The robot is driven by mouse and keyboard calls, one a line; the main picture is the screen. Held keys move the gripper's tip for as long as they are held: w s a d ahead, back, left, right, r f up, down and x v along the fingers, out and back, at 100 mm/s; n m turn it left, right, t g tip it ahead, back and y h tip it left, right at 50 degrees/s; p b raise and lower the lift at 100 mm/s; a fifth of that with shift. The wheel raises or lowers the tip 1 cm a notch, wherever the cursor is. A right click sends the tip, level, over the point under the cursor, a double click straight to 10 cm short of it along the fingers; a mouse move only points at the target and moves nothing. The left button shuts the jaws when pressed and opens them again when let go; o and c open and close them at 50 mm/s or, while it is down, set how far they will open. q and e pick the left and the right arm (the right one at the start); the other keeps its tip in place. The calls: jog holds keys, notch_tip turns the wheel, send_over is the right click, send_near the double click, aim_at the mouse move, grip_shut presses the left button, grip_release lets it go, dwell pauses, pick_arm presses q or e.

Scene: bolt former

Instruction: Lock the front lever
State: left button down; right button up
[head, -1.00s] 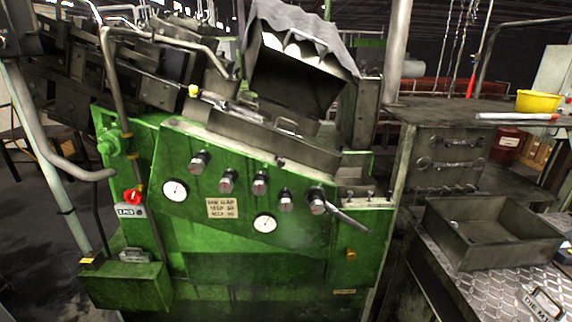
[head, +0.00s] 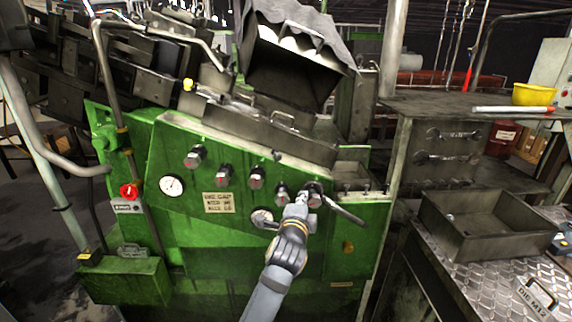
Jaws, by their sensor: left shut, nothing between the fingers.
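The green machine (head: 210,240) fills the middle of the head view. A lever (head: 345,212) sticks out from the rightmost knob (head: 314,190) on its front panel and slopes down to the right. My left gripper (head: 300,200) is shut and empty. Its fingertips are at the panel's right side, just left of the lever's knob; I cannot tell whether they touch it. My right gripper is not in view.
A row of other knobs (head: 225,174) and a left gauge (head: 172,186) sit on the panel. A red switch (head: 129,191) is at its left. A metal tray (head: 470,250) stands on the plated bench at right, with a yellow bowl (head: 534,95) behind.

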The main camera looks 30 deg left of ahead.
aim_at(276, 154)
pick_arm(q)
jog(key=s+r+t+y, duration=0.1)
jog(key=s+r, duration=0.2)
jog(key=r, duration=0.5)
jog(key=shift+a+y, duration=0.3)
jog(key=shift+a, duration=0.15)
jog(key=w+a+p, duration=0.5)
jog(key=w+a, duration=0.1)
jog(key=shift+w+a+r, duration=0.2)
jog(key=shift+w+a, duration=0.1)
jog(key=shift+a, duration=0.05)
jog(key=shift+a, duration=0.1)
